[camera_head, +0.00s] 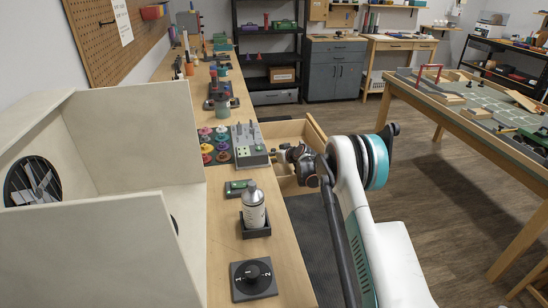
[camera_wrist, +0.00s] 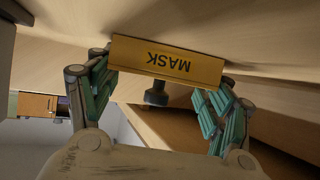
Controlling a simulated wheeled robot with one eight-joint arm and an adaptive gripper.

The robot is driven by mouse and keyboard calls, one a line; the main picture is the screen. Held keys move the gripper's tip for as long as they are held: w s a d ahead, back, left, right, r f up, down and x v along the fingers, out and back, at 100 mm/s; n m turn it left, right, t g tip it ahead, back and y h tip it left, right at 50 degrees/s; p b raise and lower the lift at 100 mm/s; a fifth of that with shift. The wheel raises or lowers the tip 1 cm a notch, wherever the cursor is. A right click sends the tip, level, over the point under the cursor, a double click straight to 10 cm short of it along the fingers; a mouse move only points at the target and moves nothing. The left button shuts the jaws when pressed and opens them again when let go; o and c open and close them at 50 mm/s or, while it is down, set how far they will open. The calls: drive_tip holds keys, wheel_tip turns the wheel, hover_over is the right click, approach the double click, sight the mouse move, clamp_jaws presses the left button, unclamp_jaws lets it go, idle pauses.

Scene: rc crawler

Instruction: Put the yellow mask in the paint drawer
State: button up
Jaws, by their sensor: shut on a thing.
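A yellow plate lettered "MASK" (camera_wrist: 166,61), seen upside down, spans between the fingers of my gripper (camera_wrist: 160,75) in the wrist view. My gripper is shut on it, with a finger at each end. In the head view my gripper (camera_head: 284,154) is at the right edge of the long bench, by an open wooden drawer (camera_head: 318,131). The yellow mask is not discernible in that view. My arm hides part of the drawer, and no label on it can be read. In the wrist view a dark knob (camera_wrist: 157,95) shows just beyond the mask, near wooden panels.
On the bench, a grey block (camera_head: 248,146) stands beside colourful pots (camera_head: 214,144). Nearer are a green-topped device (camera_head: 238,188), a spray can (camera_head: 253,205) in a black holder and a dial (camera_head: 254,279). A pale booth (camera_head: 125,210) fills the left. Open floor lies right.

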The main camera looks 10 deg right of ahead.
sight(282, 167)
drive_tip(key=shift+s+f, duration=0.1)
drive_tip(key=shift+f, duration=0.2)
drive_tip(key=o, duration=0.9)
drive_tip(key=shift+f, duration=0.2)
drive_tip(key=shift+r, duration=0.15)
drive_tip(key=shift+r, duration=0.35)
drive_tip(key=p+v, duration=0.3)
drive_tip(key=v, duration=0.4)
drive_tip(key=shift+s+d+r, duration=0.1)
drive_tip(key=shift+s+r, duration=0.05)
drive_tip(key=shift+r, duration=0.1)
